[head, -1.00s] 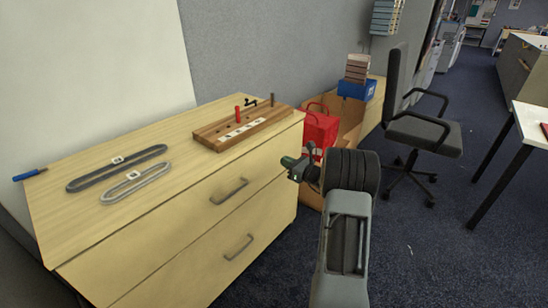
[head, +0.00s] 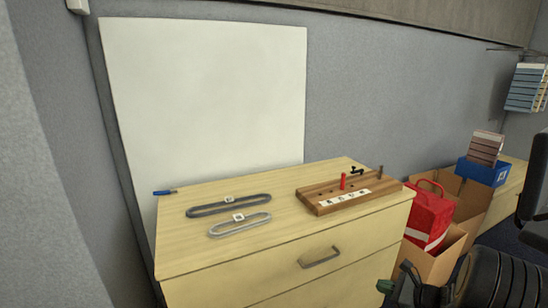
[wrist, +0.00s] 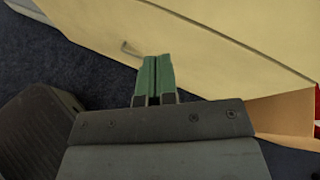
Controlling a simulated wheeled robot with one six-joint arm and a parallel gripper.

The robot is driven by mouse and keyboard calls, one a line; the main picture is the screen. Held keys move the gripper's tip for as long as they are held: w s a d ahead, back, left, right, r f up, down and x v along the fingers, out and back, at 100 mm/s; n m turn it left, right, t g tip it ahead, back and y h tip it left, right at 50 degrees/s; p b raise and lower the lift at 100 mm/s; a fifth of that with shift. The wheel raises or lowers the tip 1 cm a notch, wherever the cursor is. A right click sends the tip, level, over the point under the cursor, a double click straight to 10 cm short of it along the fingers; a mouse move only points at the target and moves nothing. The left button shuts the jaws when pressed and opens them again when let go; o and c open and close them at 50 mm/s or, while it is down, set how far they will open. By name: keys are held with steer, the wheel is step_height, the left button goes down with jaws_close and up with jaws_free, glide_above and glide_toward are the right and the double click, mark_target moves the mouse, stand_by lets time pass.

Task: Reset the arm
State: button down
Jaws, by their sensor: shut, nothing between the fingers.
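My gripper (head: 386,287) shows at the bottom right of the head view, in front of the wooden drawer cabinet (head: 240,279) and below its top. In the wrist view its green fingertips (wrist: 155,78) are together with nothing between them. Most of my arm is cut off by the lower right edge of the head view.
On the cabinet top lie a blue-handled tool (head: 163,192), a dark loop (head: 205,211), a grey loop (head: 222,231) and a wooden peg block (head: 320,204). A red bag (head: 428,215) and cardboard boxes (head: 432,265) stand at the right. A whiteboard (head: 205,95) is behind.

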steer(key=s+a+r+n+g+h+p, duration=0.2)
steer(key=s+a+r+n+g+p, duration=0.2)
steer(key=s+a+r+n+p, duration=0.3)
steer(key=s+a+r+n+g+h+p, duration=0.35)
steer(key=s+r+n+g+p, duration=0.2)
steer(key=r+n, duration=0.35)
steer(key=s+a+r+n+t+h+p, duration=0.1)
steer(key=a+r+n+p, duration=0.1)
steer(key=r+p, duration=0.2)
steer(key=s+a+r+n+t+h+p, duration=0.1)
steer(key=s+a+r+n+p, duration=0.1)
steer(key=r, duration=0.8)
steer(key=s+a+r+n+t+h+p, duration=0.1)
steer(key=s+a+r+n+p, duration=0.1)
steer(key=r, duration=0.6)
steer(key=a+n+p, duration=0.1)
steer(key=n+p, duration=0.1)
steer(key=p, duration=0.1)
steer(key=shift+a+p, duration=0.15)
steer(key=shift+p, duration=0.25)
steer(key=shift+t+h, duration=0.25)
